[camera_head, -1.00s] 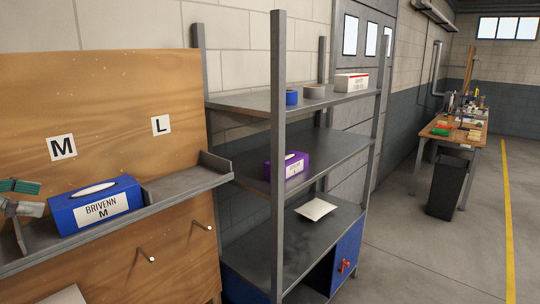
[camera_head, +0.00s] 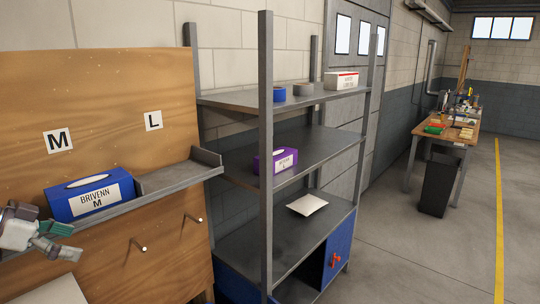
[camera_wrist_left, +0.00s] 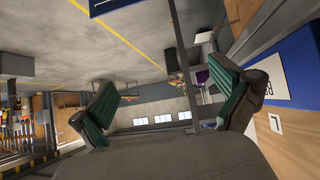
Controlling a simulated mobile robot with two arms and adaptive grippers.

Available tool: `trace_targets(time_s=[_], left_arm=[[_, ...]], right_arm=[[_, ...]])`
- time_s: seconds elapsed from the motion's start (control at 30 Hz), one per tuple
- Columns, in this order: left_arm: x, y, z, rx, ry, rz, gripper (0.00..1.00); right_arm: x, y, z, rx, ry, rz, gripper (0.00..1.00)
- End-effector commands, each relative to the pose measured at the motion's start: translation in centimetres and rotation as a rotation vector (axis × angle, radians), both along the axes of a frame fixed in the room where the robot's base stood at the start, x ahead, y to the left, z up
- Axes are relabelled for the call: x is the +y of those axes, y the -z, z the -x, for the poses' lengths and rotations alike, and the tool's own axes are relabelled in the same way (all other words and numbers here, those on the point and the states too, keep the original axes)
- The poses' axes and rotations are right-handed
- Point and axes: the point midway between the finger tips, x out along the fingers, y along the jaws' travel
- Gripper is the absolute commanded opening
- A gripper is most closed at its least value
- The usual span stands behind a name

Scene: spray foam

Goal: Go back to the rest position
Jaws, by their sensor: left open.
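My left gripper (camera_head: 52,240) is at the left edge of the head view, in front of the wall shelf and just left of and below the blue BRIVENN M box (camera_head: 90,196). In the left wrist view, its two green-padded fingers (camera_wrist_left: 165,98) are spread wide with nothing between them. The blue box stands on the wall shelf under the M sign (camera_head: 58,140). Its blue side and white label also show at the right edge of the left wrist view (camera_wrist_left: 292,75). My right gripper is not in view.
A metal rack (camera_head: 265,160) stands right of the wooden board (camera_head: 100,90). It holds a purple box (camera_head: 275,160), a white packet (camera_head: 307,204), tape rolls (camera_head: 303,89) and a white box (camera_head: 341,80). Open floor (camera_head: 420,255) lies to the right, with a bin (camera_head: 438,185) and workbench behind.

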Motion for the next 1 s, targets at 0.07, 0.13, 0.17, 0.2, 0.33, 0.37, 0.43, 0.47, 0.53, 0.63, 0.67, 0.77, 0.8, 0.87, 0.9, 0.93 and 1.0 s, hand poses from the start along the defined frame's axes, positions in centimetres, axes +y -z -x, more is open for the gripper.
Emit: trace_targets(time_s=[0.07,0.13,0.17,0.2,0.33,0.37,0.43,0.47,0.53,0.63,0.67,0.77,0.8,0.87,0.9,0.93,1.0], left_arm=[[-1.4,3.0,0.2,0.044,0.011,-0.024,1.00],[-2.7,5.8,0.5,0.084,0.015,-0.052,1.00],[-3.3,7.1,0.6,0.101,0.017,-0.064,1.00],[-4.3,9.1,1.0,0.128,0.020,-0.082,1.00],[-8.4,16.9,3.5,0.224,0.026,-0.156,1.00],[-9.4,18.8,4.4,0.246,0.023,-0.174,1.00],[-12.0,22.9,6.8,0.291,0.012,-0.213,1.00],[-13.2,24.5,8.0,0.308,0.001,-0.229,1.00],[-15.7,27.7,11.1,0.341,-0.035,-0.258,1.00],[-18.4,30.6,15.3,0.374,-0.112,-0.288,1.00],[-18.9,31.1,16.3,0.380,-0.137,-0.294,1.00],[-20.1,32.0,19.2,0.399,-0.221,-0.306,1.00],[-20.4,32.2,20.2,0.406,-0.253,-0.310,1.00],[-20.8,32.3,21.6,0.417,-0.302,-0.313,1.00],[-20.9,32.3,22.5,0.423,-0.336,-0.317,1.00],[-21.0,32.3,23.1,0.427,-0.360,-0.317,1.00],[-21.1,32.2,24.4,0.439,-0.415,-0.321,1.00]], right_arm=[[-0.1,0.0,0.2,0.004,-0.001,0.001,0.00],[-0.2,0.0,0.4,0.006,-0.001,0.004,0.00],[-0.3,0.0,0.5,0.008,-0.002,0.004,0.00],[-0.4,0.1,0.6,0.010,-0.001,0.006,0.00],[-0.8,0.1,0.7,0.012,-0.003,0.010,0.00],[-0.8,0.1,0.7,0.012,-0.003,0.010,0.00],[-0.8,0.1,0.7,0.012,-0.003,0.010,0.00],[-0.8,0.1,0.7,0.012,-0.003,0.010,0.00],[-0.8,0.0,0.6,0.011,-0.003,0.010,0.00],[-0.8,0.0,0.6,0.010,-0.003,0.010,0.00],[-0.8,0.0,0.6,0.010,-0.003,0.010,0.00],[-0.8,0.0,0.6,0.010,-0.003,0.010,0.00],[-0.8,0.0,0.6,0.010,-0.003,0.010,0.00],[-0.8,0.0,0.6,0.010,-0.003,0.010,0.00],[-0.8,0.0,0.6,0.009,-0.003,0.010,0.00],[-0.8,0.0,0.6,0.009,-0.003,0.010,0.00],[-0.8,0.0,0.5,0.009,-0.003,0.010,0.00]])
